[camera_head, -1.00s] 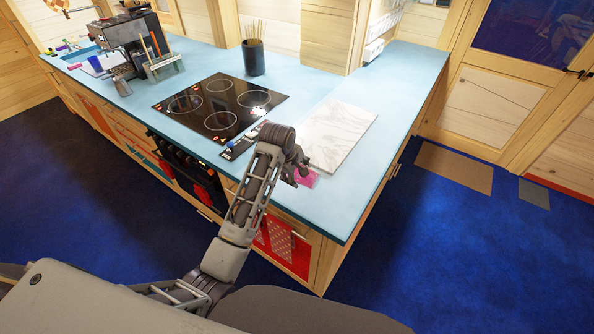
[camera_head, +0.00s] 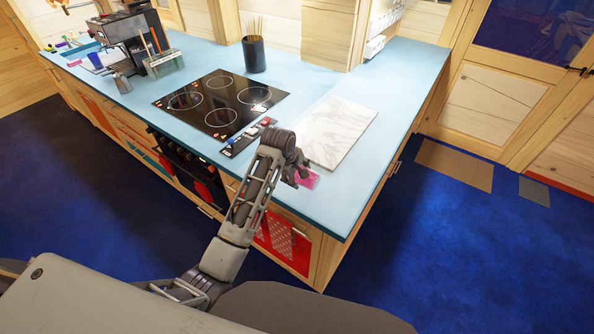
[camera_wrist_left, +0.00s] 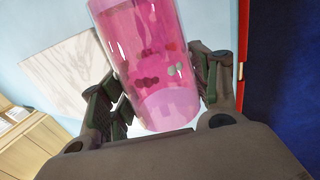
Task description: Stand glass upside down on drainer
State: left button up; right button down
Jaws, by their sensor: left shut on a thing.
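A see-through pink glass (camera_wrist_left: 150,65) is between the fingers of my left gripper (camera_wrist_left: 157,100) in the left wrist view. The gripper is shut on it. In the head view the glass (camera_head: 309,180) shows beside the left gripper (camera_head: 300,177), over the near end of the blue counter. The fingers partly hide it there, and I cannot tell which end is its rim. I cannot clearly make out a drainer; the far left end of the counter is small and cluttered. My right gripper is not in view.
The blue counter (camera_head: 357,180) holds a marble board (camera_head: 338,133), a black hob (camera_head: 218,103), a dark utensil pot (camera_head: 254,55) and a coffee machine (camera_head: 128,40). A holder with upright tools (camera_head: 163,66) stands beside the machine.

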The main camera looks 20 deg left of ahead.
pick_arm(q)
jog(key=shift+f, duration=2.3)
jog(key=o, duration=1.3)
